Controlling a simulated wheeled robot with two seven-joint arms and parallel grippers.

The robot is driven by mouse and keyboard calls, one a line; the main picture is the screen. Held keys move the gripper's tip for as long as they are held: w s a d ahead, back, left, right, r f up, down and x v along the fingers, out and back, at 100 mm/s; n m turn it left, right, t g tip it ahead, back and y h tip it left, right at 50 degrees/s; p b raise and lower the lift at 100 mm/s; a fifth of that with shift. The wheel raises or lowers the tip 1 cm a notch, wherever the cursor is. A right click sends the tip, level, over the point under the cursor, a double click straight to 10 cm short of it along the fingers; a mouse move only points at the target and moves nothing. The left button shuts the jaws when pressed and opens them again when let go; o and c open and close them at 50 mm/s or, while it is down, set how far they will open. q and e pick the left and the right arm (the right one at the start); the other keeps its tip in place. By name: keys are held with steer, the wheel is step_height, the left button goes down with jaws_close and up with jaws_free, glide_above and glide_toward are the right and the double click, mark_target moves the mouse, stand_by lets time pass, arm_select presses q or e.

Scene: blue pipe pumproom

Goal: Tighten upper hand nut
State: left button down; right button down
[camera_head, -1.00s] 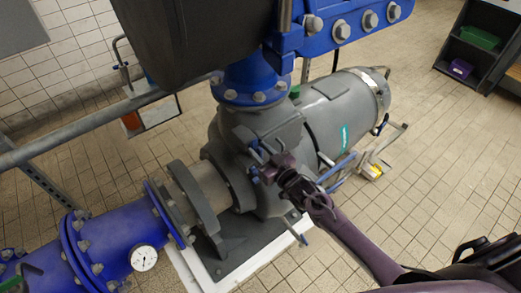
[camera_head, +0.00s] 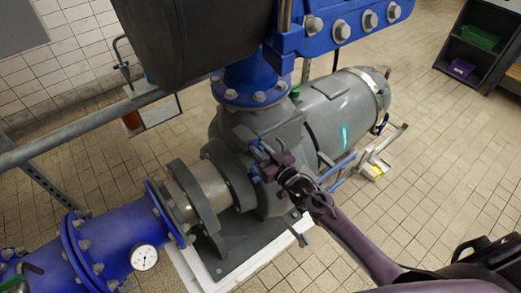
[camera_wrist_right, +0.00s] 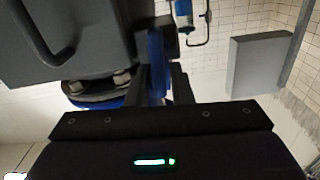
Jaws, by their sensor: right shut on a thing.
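The grey pump (camera_head: 252,130) stands in the middle of the head view. Small blue fittings sit on its front; the upper one (camera_head: 256,146) is at the tips of my right gripper, and a lower one (camera_head: 254,174) is just below. My right gripper (camera_head: 267,154), purple-grey, reaches in from the lower right and is shut on the upper blue hand nut. Its fingers partly hide the nut. The right wrist view shows the dark gripper fingers (camera_wrist_right: 168,88) close to a blue part, whose identity I cannot tell there. My left gripper is not in view.
A blue pipe (camera_head: 120,235) with a round gauge (camera_head: 144,257) lies at lower left. A dark housing (camera_head: 190,40) and blue bracket (camera_head: 340,30) hang over the pump. A grey motor (camera_head: 340,110) adjoins it. Tiled floor (camera_head: 440,170) is open at right.

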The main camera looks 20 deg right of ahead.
steer(key=m, duration=0.4)
steer(key=shift+w+d+p, duration=0.1)
steer(key=shift+d+p, duration=0.2)
steer(key=shift+p, duration=0.05)
steer(key=shift+w+d+f+m+p, duration=0.15)
steer(key=shift+f+m+p, duration=0.2)
steer(key=shift+m, duration=1.8)
steer(key=shift+d+f+m+p, duration=0.2)
steer(key=shift+f+m+p, duration=0.15)
steer(key=shift+m, duration=1.85)
steer(key=shift+w+d+f+m+p, duration=0.15)
steer(key=shift+f+m+p, duration=0.2)
steer(key=shift+m, duration=1.8)
steer(key=shift+s, duration=0.15)
steer(key=c, duration=1.5)
jaws_free()
steer(key=shift+v, duration=3.9)
